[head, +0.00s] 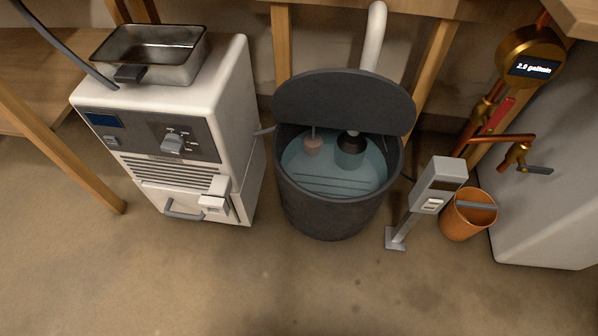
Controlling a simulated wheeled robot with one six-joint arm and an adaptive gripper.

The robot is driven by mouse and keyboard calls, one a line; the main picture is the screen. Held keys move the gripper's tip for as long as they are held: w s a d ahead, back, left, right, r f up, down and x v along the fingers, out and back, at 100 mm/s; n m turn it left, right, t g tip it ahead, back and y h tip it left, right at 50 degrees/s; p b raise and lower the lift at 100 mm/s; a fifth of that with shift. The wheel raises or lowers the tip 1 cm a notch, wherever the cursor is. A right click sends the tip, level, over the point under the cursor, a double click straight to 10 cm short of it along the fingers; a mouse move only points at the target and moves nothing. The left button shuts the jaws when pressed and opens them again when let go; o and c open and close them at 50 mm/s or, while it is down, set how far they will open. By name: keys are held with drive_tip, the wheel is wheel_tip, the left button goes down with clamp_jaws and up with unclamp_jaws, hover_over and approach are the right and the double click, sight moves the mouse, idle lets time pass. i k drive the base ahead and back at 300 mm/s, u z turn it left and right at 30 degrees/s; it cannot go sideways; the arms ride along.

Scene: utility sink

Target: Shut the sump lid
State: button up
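The sump is a dark grey round tub (325,222) on the floor in the middle of the head view. Its dark round lid (345,98) stands raised at the back rim, tilted up, so the tub is open. Inside is bluish water (330,180) with a pinkish float-like piece (313,146) and a dark cylinder (350,153). A small lever-like grey piece (265,131) sticks out at the tub's upper left. My gripper is not in view.
A white machine (190,140) with a metal pan (150,52) on top stands at left. A grey post box (440,183), an orange bucket (468,215) and copper pipes with a gauge (530,55) are at right. A white pipe (374,38) rises behind the lid. The front floor is clear.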

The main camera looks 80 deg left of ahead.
sight(349, 99)
drive_tip(key=u, duration=2.75)
